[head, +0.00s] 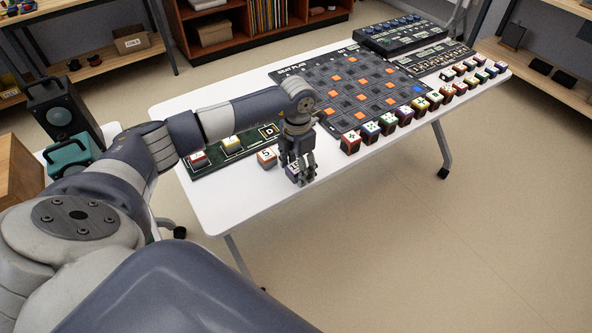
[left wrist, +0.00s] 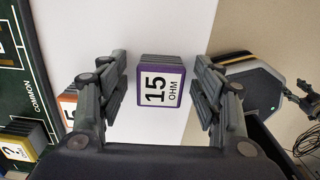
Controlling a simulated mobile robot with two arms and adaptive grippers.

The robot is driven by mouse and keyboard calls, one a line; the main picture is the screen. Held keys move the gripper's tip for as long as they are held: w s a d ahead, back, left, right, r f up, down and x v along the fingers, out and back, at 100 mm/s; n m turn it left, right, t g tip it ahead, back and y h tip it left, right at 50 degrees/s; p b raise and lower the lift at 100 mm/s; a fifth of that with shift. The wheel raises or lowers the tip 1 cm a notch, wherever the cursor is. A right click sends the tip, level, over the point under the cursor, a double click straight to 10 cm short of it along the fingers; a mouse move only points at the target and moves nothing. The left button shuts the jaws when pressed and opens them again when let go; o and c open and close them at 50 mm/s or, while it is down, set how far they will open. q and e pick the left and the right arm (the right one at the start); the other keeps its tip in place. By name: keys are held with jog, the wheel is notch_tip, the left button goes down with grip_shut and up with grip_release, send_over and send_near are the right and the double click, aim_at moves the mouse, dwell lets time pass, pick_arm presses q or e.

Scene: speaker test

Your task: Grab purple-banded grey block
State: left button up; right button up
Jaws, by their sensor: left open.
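The purple-banded grey block (left wrist: 161,86) shows in the left wrist view, with a white label reading "15 OHM". It sits on the white table, between the two open fingers of my left gripper (left wrist: 163,88), with a gap on each side. In the head view my left gripper (head: 299,172) points down near the table's front edge, and the block (head: 291,173) is mostly hidden behind its fingers.
An orange-banded block (head: 267,157) stands just left of the gripper. A green board (head: 217,159) with blocks on it lies further left. A dark pad board (head: 350,87) and a row of coloured blocks (head: 388,123) are to the right. The table's front edge (head: 256,211) is close.

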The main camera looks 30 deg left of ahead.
pick_arm(q)
jog(key=c, duration=1.2)
jog(key=shift+r, duration=0.15)
